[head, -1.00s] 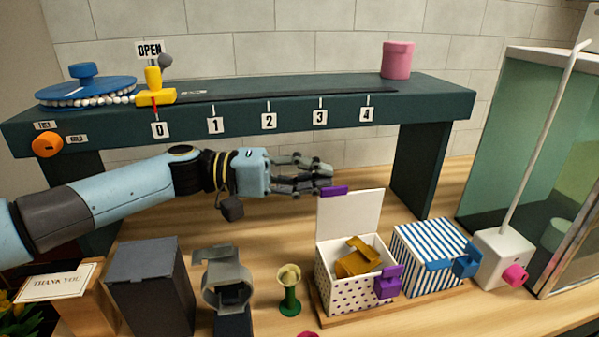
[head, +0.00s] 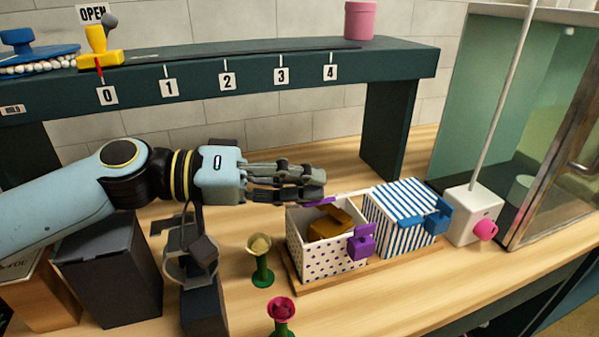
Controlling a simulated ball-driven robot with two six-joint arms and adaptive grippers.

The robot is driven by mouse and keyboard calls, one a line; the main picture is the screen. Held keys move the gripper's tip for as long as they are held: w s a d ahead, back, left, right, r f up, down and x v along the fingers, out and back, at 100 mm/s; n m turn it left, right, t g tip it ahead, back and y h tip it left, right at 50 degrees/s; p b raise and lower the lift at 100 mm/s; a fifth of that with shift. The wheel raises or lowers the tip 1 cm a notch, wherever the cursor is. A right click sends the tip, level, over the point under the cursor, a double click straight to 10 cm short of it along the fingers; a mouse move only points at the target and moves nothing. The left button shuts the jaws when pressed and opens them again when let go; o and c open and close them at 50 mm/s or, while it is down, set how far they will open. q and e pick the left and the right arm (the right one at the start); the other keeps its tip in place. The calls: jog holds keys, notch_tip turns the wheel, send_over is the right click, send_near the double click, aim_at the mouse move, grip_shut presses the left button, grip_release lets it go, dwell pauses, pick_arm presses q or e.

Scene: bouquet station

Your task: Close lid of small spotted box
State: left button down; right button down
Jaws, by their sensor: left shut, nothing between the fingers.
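The small spotted box (head: 327,261) is white with purple dots and has a purple clasp (head: 362,243) on its front. A gold-brown item (head: 328,224) shows inside it. Its lid shows almost edge-on as a thin white strip above the back of the box, with a purple tab (head: 318,202) at its left end. The box is still open at the front. My left gripper (head: 322,186) is shut and empty, its fingertips right at the lid's tab; whether they touch it I cannot tell. My right gripper is not in view.
A blue-striped box (head: 399,222) stands right beside the spotted box on a wooden board (head: 338,282). A teal shelf (head: 235,75) runs behind; a white block with a rod (head: 470,216) is at right.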

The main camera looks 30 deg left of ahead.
pick_arm(q)
jog(key=shift+s+d+f+b, duration=0.35)
jog(key=shift+d+f, duration=0.05)
dwell(0.5)
